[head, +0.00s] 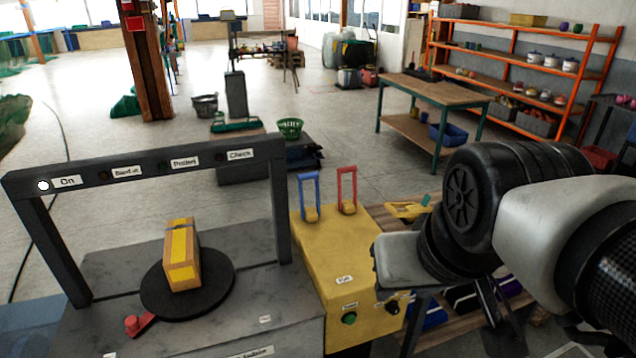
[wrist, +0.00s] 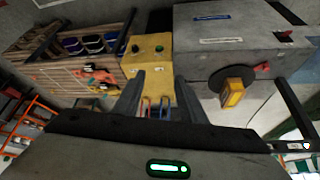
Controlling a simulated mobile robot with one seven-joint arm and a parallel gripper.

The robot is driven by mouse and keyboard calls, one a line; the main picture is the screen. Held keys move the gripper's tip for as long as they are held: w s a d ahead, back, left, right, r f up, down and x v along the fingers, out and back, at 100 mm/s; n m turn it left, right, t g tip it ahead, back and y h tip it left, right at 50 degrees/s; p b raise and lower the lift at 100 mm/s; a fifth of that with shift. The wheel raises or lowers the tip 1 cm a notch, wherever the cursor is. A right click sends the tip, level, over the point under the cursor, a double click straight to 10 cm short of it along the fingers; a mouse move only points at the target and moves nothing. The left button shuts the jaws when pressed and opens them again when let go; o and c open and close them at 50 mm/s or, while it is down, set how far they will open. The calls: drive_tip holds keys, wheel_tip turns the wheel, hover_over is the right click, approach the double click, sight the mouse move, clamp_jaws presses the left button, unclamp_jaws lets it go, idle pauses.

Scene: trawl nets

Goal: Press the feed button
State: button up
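A yellow control box (head: 330,262) stands beside the grey machine, right of it in the head view. Its near face has a green button (head: 349,318) and a dark button (head: 393,306) under small labels too small to read surely. The box also shows in the wrist view (wrist: 152,68), with both buttons near its upper edge. My gripper (wrist: 158,85) is open and empty, its two fingers apart and pointing towards the yellow box. The fingers are apart from the buttons. In the head view my arm is right of the box and its fingertips are not clear.
The grey machine (head: 95,310) has an arch with labelled lamps, the "On" one lit. A yellow-orange block (head: 182,258) sits on its black disc (head: 215,290); a red lever (head: 138,325) is beside it. Blue (head: 309,195) and red (head: 347,188) handles rise from the yellow box.

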drive_tip(key=shift+w, duration=0.25)
clamp_jaws()
idle(1.4)
